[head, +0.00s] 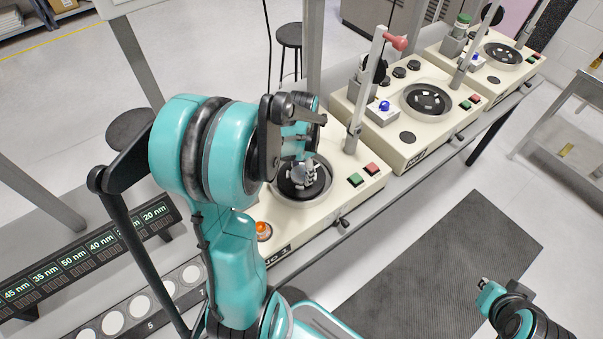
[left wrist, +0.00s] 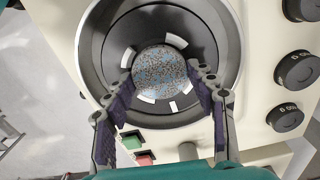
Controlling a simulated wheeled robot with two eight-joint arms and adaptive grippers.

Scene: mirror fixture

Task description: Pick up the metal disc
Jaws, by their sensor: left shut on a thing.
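The metal disc (left wrist: 160,72) is round, grey and speckled with blue and brown. It sits in the middle of the dark round bowl (left wrist: 205,35) of the nearest machine, with pale blocks around it. In the left wrist view my left gripper (left wrist: 160,82) has a finger on either side of the disc and is shut on it. In the head view my left gripper (head: 305,177) reaches down into the bowl, and the disc is hidden there.
The nearest machine (head: 330,201) has green and red buttons and an orange knob. A metal post rises beside it. Two similar machines (head: 415,140) (head: 508,72) stand further along the bench. A numbered rail with white circles (head: 140,306) lies at the lower left.

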